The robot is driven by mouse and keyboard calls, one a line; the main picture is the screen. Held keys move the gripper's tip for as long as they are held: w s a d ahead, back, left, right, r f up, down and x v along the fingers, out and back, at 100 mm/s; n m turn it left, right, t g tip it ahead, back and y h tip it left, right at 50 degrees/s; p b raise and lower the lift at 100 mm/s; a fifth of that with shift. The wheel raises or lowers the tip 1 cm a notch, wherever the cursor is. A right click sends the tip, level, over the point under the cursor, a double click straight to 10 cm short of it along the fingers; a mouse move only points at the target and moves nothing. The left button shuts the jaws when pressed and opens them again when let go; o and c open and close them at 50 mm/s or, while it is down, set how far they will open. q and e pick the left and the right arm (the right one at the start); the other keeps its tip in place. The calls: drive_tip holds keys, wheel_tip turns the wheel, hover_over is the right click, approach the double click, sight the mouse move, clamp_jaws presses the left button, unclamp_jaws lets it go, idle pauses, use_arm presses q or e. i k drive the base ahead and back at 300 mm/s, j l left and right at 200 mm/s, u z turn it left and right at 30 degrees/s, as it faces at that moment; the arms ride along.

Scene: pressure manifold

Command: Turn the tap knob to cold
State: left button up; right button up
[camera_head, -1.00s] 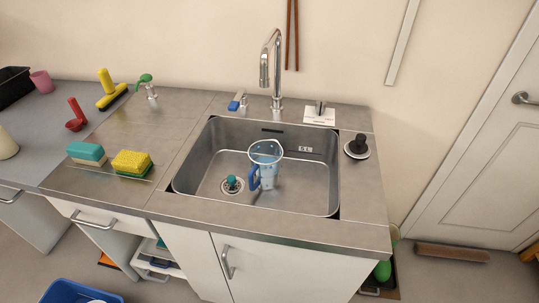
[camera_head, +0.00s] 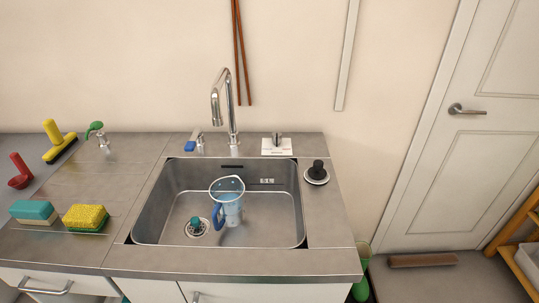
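The tap (camera_head: 228,105) is a tall chrome gooseneck standing behind the sink. To its right, a small metal knob (camera_head: 277,139) stands on a white plate (camera_head: 276,150) on the counter; the plate's markings are too small to read. To the left of the tap is a short metal fitting with a blue part (camera_head: 190,146); I cannot tell what it is. A clear jug with a blue handle (camera_head: 229,205) stands in the sink (camera_head: 270,235) below the spout. Neither of my grippers shows.
A black stopper-like knob (camera_head: 318,171) sits on the right of the counter. The counter front edge (camera_head: 230,264) is clear. A door (camera_head: 460,150) is at right.

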sight(277, 136)
drive_tip(key=k+l+z, duration=0.1)
drive_tip(key=l+z, duration=0.3)
drive_tip(key=l, duration=0.35)
drive_tip(key=l+z, duration=0.45)
drive_tip(key=l, duration=0.3)
